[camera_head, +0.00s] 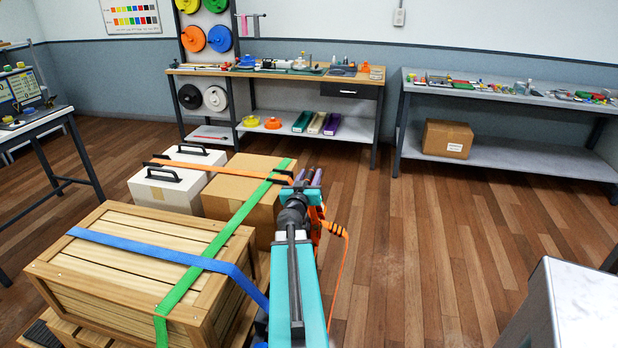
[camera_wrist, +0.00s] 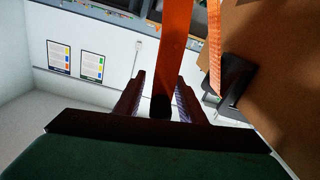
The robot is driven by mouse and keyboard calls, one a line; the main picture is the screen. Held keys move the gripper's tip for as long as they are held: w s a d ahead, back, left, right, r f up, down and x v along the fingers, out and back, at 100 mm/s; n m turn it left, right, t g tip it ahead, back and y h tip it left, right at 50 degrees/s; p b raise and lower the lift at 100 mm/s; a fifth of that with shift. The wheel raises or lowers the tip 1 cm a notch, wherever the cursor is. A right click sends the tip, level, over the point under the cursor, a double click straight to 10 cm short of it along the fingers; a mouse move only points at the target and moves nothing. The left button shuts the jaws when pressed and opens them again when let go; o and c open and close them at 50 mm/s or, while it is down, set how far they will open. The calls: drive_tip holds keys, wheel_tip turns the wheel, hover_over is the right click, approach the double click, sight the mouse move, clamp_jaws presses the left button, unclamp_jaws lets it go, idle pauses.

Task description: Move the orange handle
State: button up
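In the wrist view a flat orange handle (camera_wrist: 175,45) runs up from between the fingers of my gripper (camera_wrist: 160,88), with a dark end at its base. A strip of pale wall shows between the left finger and the handle; the right finger is close to it or touching, I cannot tell which. The gripper looks open around the handle. In the head view my gripper (camera_head: 309,177) is at the right side of the cardboard box (camera_head: 240,193). The orange strap (camera_head: 215,168) crosses that box toward it. The handle is mostly hidden there by my arm.
A wooden crate (camera_head: 100,262) with blue (camera_head: 150,247) and green (camera_head: 180,290) straps stands left of my arm. White boxes (camera_head: 165,190) with black handles stand behind it. An orange strap end (camera_head: 344,270) hangs right of my arm. Floor to the right is clear up to a grey block (camera_head: 585,300).

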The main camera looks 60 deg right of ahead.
clamp_jaws()
drive_tip(key=shift+s, duration=0.15)
